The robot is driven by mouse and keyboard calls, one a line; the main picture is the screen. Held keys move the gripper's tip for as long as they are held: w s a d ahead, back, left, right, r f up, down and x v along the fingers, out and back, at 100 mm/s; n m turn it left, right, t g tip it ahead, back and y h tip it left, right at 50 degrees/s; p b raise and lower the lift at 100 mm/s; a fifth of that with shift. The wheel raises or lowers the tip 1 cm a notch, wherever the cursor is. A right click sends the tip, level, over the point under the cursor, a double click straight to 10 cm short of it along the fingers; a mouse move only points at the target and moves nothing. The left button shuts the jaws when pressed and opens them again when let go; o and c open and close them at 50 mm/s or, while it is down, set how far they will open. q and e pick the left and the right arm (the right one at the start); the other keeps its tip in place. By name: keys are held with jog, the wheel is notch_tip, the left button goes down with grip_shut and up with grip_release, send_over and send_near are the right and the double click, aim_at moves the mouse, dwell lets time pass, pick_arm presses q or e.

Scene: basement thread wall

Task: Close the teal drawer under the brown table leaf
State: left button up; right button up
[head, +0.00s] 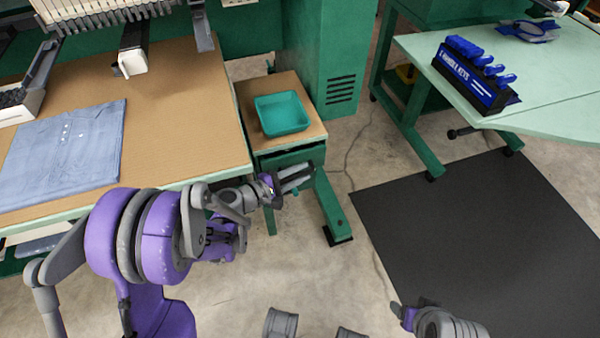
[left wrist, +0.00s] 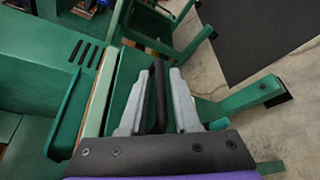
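The brown table leaf (head: 310,113) carries a teal tray (head: 282,114) and stands beside the large table. The teal drawer (head: 270,161) is under the leaf, its front partly hidden by my left gripper (head: 296,179). A dark gap shows near the drawer's top; how far it stands out is hard to tell. In the left wrist view, my left gripper (left wrist: 158,105) has its two grey fingers apart, with a black bar (left wrist: 158,85) between them, seemingly the drawer handle. Contact cannot be made out. My right gripper (head: 403,312) is at the bottom right, its fingers unclear.
The large brown table (head: 180,90) with folded blue cloth (head: 65,152) is at left. A pale green table (head: 550,80) with a hex-key rack (head: 475,75) is at right. A green leg with a foot (head: 338,232) stands below the leaf. A dark mat (head: 490,240) lies on open floor.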

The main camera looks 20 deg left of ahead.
pick_arm(q)
grip_shut()
dwell(1.1)
